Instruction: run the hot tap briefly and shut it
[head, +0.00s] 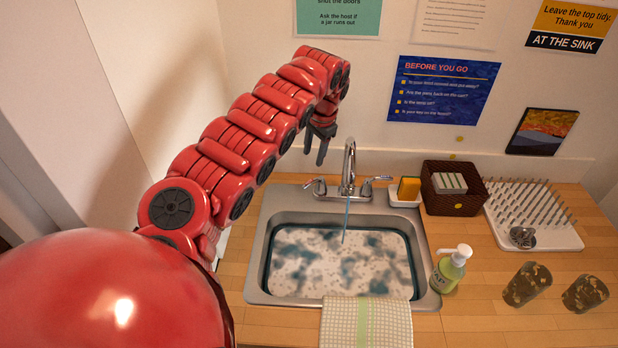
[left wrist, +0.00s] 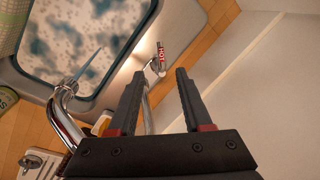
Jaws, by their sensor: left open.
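The sink (head: 340,205) has a chrome faucet (head: 349,168) with a lever on each side. A thin bluish stream of water (head: 346,222) falls from the spout into cloudy, patchy water in the basin. The left lever (head: 317,187) is the hot tap; in the left wrist view its red HOT label (left wrist: 161,57) shows. My left gripper (head: 314,158) is open and empty, pointing down above and slightly behind this lever. In the left wrist view the lever appears just beyond the gap between the fingertips (left wrist: 158,76), apparently untouched. My right gripper is out of view.
A sponge in a white holder (head: 404,200), brown basket (head: 453,211) and drying rack (head: 560,240) stand right of the faucet. A soap bottle (head: 450,270) and two patterned cups (head: 527,284) are on the counter. A checked towel (head: 340,325) hangs over the front rim.

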